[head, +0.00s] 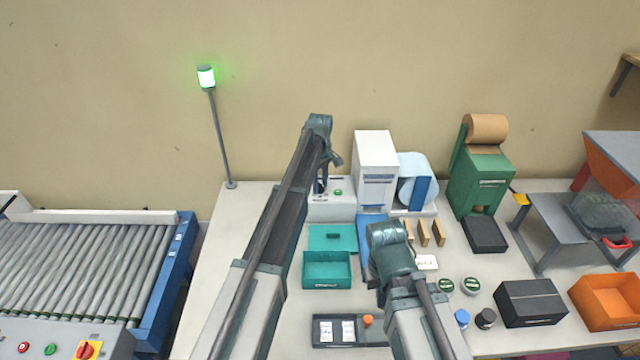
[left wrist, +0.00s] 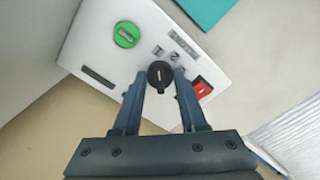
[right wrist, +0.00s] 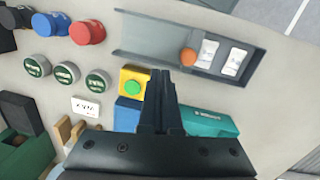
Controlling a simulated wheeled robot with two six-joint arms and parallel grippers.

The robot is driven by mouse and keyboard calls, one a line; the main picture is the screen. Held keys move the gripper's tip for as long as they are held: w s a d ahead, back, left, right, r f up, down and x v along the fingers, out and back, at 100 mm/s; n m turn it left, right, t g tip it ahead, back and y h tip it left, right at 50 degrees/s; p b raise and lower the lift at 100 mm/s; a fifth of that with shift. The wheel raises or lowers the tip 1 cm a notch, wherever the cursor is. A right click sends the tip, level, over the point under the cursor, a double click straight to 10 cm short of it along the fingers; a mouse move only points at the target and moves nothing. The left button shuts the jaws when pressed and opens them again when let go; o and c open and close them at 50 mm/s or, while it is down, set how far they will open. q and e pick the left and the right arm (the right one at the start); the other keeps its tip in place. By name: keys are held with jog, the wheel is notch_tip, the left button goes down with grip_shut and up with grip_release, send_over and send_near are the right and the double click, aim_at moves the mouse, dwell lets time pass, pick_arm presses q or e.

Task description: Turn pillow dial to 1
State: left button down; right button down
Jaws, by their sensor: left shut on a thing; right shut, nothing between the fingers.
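The pillow dial is a small black knob (left wrist: 160,75) with a pale mark on a white control panel (left wrist: 100,62). Number labels are printed beside it, but I cannot read for certain which one the mark points to. My left gripper (left wrist: 163,80) is shut on the dial, one finger on each side. In the head view the panel (head: 325,210) stands at the back of the table, and my left arm hides most of the dial. My right gripper (right wrist: 160,78) is shut and empty over the table, beside a green button on a yellow box (right wrist: 133,84).
A white machine (head: 376,160) stands right of the panel. A teal box (head: 327,272) and a dark tray (head: 322,343) lie in front. The table's left part is clear.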

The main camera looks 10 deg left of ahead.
aim_at(320, 184)
pick_arm(q)
jog(key=shift+c, duration=2.2)
grip_release()
jog(key=shift+r, duration=0.15)
pick_arm(e)
jog(key=shift+r, duration=0.1)
pick_arm(q)
notch_tip(320, 184, up, 14)
jog(key=p, duration=1.4)
jog(key=shift+f, duration=0.2)
pick_arm(e)
notch_tip(320, 184, up, 14)
jog(key=shift+f, duration=0.2)
